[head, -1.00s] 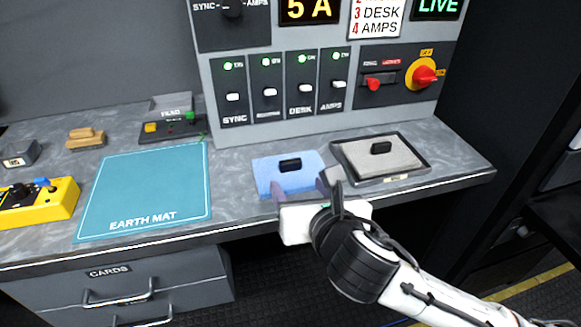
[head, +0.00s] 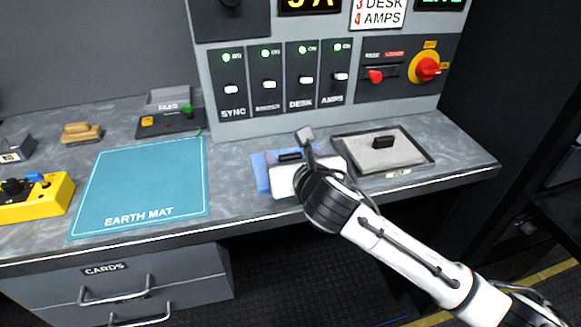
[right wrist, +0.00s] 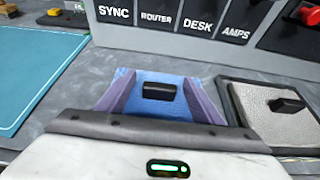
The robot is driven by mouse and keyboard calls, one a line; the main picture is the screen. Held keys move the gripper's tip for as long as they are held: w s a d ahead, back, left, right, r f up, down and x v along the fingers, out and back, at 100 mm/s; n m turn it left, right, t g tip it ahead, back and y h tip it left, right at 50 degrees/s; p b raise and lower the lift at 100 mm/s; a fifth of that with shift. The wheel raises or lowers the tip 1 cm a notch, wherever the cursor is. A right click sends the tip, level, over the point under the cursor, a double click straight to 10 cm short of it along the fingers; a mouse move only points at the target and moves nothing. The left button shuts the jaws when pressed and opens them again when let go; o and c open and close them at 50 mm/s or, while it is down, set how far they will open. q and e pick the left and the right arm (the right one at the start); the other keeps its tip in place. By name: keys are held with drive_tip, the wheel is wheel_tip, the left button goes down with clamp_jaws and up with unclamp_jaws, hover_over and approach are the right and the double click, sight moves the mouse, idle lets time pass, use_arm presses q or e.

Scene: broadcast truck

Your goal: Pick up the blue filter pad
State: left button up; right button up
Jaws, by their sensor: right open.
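The blue filter pad (head: 262,174) lies flat on the grey worktop, between the earth mat and the tray with the grey pad. It has a black handle (head: 289,156) on top. My right gripper (head: 290,157) is over the pad and hides much of it in the head view. In the right wrist view the handle (right wrist: 158,91) stands between the two spread fingers (right wrist: 160,98), with gaps at both sides. The right gripper is open and holds nothing. My left gripper is not in view.
A grey pad (head: 378,154) with a black handle lies in a dark tray (head: 433,163) to the right. The teal earth mat (head: 140,185) is to the left, with a yellow box (head: 35,198) beyond it. The switch panel (head: 330,120) rises behind.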

drive_tip(key=c, duration=1.2)
